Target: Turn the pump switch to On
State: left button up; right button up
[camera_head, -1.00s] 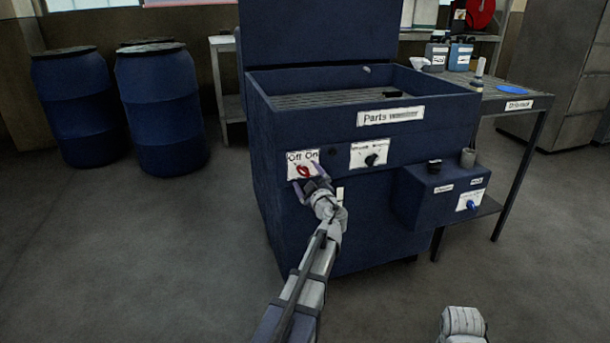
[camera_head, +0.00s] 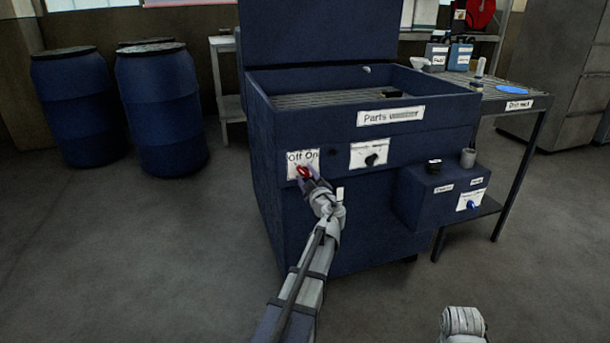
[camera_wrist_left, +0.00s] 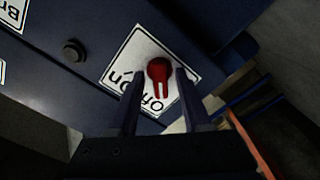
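The red pump switch (camera_head: 302,170) sits on a white label marked Off and On, on the front of the blue parts washer (camera_head: 345,230). In the left wrist view the red switch (camera_wrist_left: 158,70) shows against the label, with the lettering upside down. My left gripper (camera_head: 307,178) is at the switch. In the wrist view its two dark fingers (camera_wrist_left: 160,82) are apart, one on each side of the red handle, with visible gaps; I cannot tell whether either finger touches it. My right gripper is out of view; only a pale part of my right arm shows at the bottom.
A second white label with a black knob (camera_head: 371,158) is right of the switch. A blue box (camera_head: 425,208) with a blue knob juts from the washer's right front. Blue drums (camera_head: 160,110) stand at the left. The floor in front is clear.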

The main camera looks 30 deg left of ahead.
pick_arm(q)
jog(key=c, duration=0.7)
jog(key=m, duration=0.4)
jog(key=shift+d, duration=0.1)
jog(key=m, duration=0.5)
jog(key=shift+w+m, duration=0.1)
jog(key=shift+m, duration=0.3)
jog(key=m, duration=0.8)
jog(key=shift+w+d, duration=0.1)
jog(key=o, duration=1.6)
